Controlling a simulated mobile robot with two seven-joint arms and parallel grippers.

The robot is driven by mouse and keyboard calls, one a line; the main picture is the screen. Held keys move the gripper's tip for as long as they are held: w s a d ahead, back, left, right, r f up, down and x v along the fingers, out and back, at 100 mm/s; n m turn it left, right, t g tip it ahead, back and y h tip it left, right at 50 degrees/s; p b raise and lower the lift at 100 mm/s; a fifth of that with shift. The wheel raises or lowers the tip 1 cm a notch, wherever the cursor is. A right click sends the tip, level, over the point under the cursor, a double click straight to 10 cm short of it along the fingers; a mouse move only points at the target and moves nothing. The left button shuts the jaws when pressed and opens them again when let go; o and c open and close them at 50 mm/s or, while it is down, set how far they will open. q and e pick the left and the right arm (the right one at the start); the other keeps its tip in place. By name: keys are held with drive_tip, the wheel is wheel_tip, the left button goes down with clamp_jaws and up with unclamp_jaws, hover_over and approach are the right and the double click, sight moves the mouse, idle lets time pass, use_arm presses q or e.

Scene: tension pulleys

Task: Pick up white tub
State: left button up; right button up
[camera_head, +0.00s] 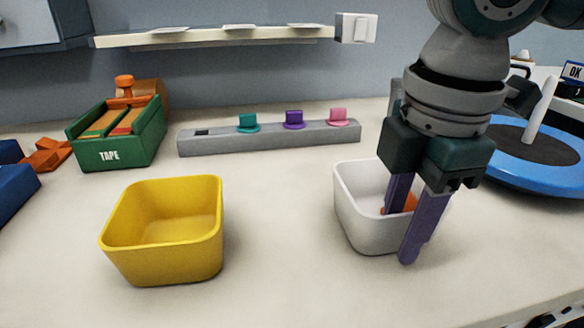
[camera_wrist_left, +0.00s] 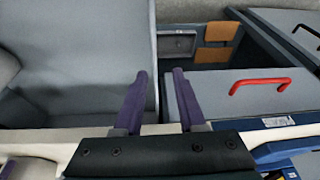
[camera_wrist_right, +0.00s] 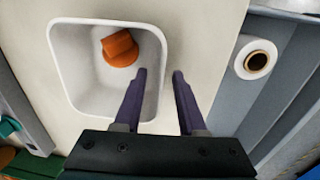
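The white tub (camera_head: 352,215) stands on the worktop at right of centre in the head view. An orange piece (camera_wrist_right: 120,48) lies inside it. The tub also shows in the right wrist view (camera_wrist_right: 88,85). My right gripper (camera_head: 402,236) points down over the tub's near right wall, one finger inside and the other outside. Its fingers (camera_wrist_right: 159,75) are apart, with a visible gap around the wall; contact is not clear. My left gripper (camera_wrist_left: 159,76) is open and empty, away from the tub and outside the head view.
A yellow tub (camera_head: 165,232) stands to the left. Behind are a green TAPE box (camera_head: 118,140) and a grey bar (camera_head: 275,138) with coloured pegs. A blue round base (camera_head: 535,160) is at right. In the left wrist view, a red handle (camera_wrist_left: 262,82) is ahead.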

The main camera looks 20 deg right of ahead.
drive_tip(key=shift+f+p, duration=0.25)
drive_tip(key=shift+p, duration=0.15)
idle(0.3)
clamp_jaws()
idle(1.3)
